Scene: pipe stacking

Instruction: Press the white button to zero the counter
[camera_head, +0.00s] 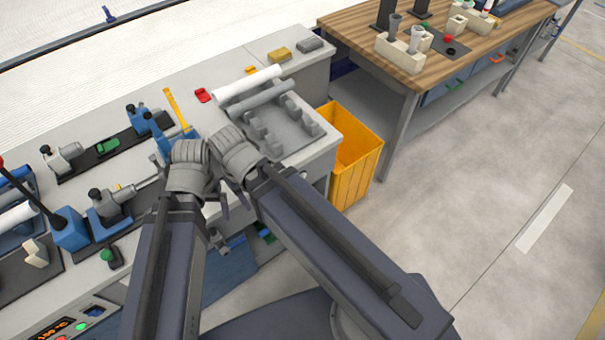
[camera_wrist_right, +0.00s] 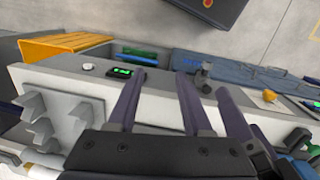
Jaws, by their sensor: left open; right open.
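The counter lies just beyond the left finger; the button is farther left.
A grey rack (camera_head: 280,132) with upright prongs stands on the bench, two pipes behind it. A yellow bin (camera_head: 352,180) stands past the bench end. Blue clamps (camera_head: 110,212) crowd the left. A display with orange digits (camera_head: 56,328) is at lower left.

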